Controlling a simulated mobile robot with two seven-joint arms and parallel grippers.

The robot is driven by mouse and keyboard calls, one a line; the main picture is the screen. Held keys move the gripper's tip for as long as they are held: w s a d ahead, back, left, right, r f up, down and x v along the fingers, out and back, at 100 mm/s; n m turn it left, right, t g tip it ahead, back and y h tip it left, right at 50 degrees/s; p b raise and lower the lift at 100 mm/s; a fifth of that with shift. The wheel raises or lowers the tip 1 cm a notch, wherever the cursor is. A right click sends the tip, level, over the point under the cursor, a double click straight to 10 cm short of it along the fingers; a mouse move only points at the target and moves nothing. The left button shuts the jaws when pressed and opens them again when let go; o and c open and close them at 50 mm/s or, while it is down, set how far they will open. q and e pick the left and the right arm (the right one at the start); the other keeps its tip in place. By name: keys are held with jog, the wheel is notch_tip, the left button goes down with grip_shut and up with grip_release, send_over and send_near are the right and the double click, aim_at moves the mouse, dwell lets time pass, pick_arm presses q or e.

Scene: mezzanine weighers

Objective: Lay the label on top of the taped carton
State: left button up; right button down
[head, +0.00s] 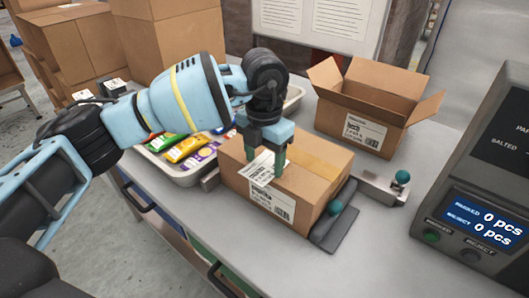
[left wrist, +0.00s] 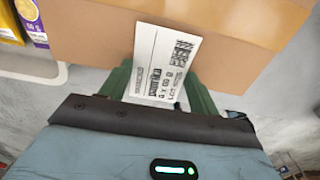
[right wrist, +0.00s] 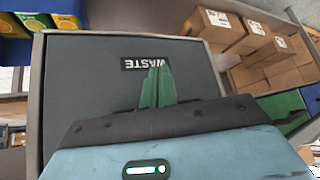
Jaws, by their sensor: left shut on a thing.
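The taped carton (head: 318,165) sits closed on the bench, with a strip of tape across its top and a printed label on its front side. My left gripper (head: 264,164) is over the near left part of its top, fingers pointing down, shut on the white printed label (head: 259,167). The label also shows in the left wrist view (left wrist: 164,62), sticking out from between the green fingers with the carton (left wrist: 225,22) behind it. Whether the label touches the carton top I cannot tell. My right gripper (right wrist: 157,88) is shut and empty above a dark surface marked WASTE.
An open carton (head: 362,112) stands behind the taped one. A tray (head: 185,175) of colourful packets is to the left. A counter display (head: 490,222) reading 0 pcs stands at right. A metal bracket with a teal knob (head: 402,177) lies beside the carton.

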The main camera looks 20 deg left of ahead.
aim_at(264, 167)
dwell(0.3)
pick_arm(q)
jog(key=o, duration=1)
jog(key=shift+r, duration=0.15)
notch_tip(264, 167, up, 8)
jog(key=shift+f, duration=0.2)
